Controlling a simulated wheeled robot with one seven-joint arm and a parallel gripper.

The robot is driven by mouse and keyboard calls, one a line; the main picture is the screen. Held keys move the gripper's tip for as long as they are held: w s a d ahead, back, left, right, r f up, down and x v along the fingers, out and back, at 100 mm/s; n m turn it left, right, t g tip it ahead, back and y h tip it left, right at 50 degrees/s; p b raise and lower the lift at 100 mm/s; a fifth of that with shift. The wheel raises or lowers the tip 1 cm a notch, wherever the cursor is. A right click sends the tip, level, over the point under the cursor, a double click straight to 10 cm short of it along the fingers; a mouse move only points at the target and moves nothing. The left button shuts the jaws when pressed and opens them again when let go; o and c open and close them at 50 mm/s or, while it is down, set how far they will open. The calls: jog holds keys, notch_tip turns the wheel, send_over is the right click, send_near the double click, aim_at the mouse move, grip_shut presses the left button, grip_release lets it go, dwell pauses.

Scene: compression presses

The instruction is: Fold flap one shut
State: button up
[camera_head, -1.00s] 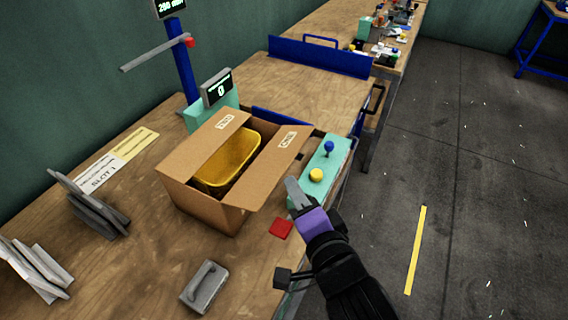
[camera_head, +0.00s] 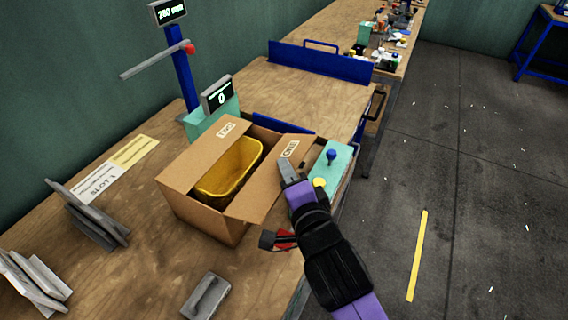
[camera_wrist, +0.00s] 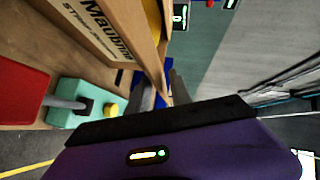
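The cardboard box (camera_head: 208,222) stands on the bench with its top open. Flap one, labelled ONE (camera_head: 279,165), is on the box's right side and stands outward from the rim. Flap two, labelled TWO (camera_head: 205,152), is on the far left side, also open. A yellow bin (camera_head: 228,170) sits inside. My gripper (camera_head: 288,170) is at flap one's outer right edge. In the wrist view, my gripper's (camera_wrist: 163,90) fingers show a narrow gap, with the flap's edge (camera_wrist: 160,70) close to or between them; contact is unclear.
A red pad (camera_head: 284,238) lies partly behind my arm. A grey handled block (camera_head: 206,296) is in front. A display (camera_head: 217,95) stands behind the box.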

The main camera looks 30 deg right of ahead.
jog(key=shift+x, duration=1.3)
grip_shut()
dwell(0.5)
